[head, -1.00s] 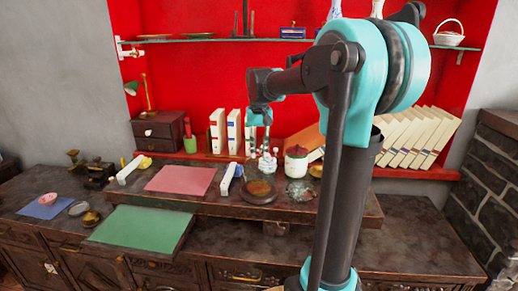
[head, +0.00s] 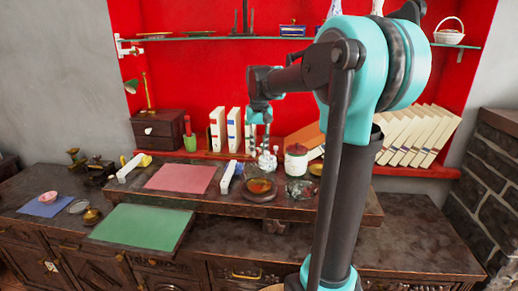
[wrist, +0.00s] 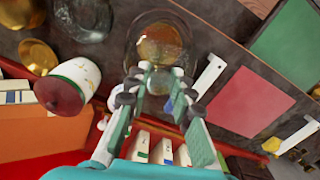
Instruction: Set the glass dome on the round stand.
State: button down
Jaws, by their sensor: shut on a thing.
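The glass dome (wrist: 137,45) is clear and hard to make out. In the wrist view it lies just beyond my gripper (wrist: 160,88), whose fingers are shut on its top. The round stand (head: 261,196) is dark with an amber-brown middle and sits on the raised wooden shelf. The amber disc (wrist: 160,46) shows through the glass, so the dome is over the stand in that view. Whether the dome's rim touches the stand cannot be told. In the head view my gripper (head: 258,143) points down above and behind the stand, and the dome is barely visible.
A white jar with a red lid (head: 296,162) and a clear glass dish (head: 299,190) stand close on the right. A white bracket-like piece (head: 227,176) and a pink mat (head: 180,178) lie left. White books (head: 234,130) stand behind. A green mat (head: 142,226) lies front left.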

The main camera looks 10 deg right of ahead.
jog(key=shift+f, duration=0.6)
jog(key=c, duration=1.6)
grip_release()
jog(key=shift+r, duration=0.1)
jog(key=shift+r, duration=5.45)
